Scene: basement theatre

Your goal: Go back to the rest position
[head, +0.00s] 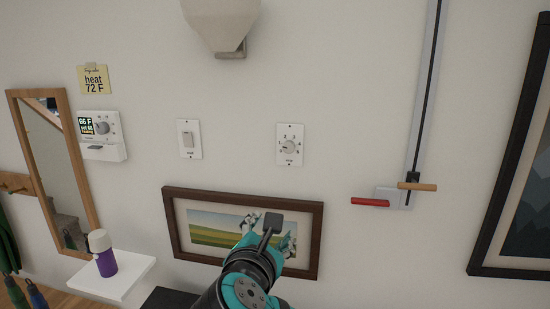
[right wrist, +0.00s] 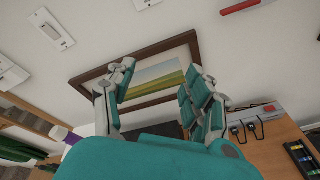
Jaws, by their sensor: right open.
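My right gripper (head: 268,232) is in front of the framed landscape picture (head: 193,252) low on the wall in the head view. In the right wrist view my right gripper (right wrist: 158,78) has its two teal and grey fingers spread wide, with nothing between them. The framed picture (right wrist: 160,52) shows beyond and between the fingers there. My left gripper is in neither view.
A thermostat (head: 101,124), a light switch (head: 189,139), a dial (head: 290,145) and a slider track with a red handle (head: 370,202) are on the wall. A purple bottle (head: 106,262) stands on a white shelf (head: 130,277). A desk (right wrist: 262,150) is lower right.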

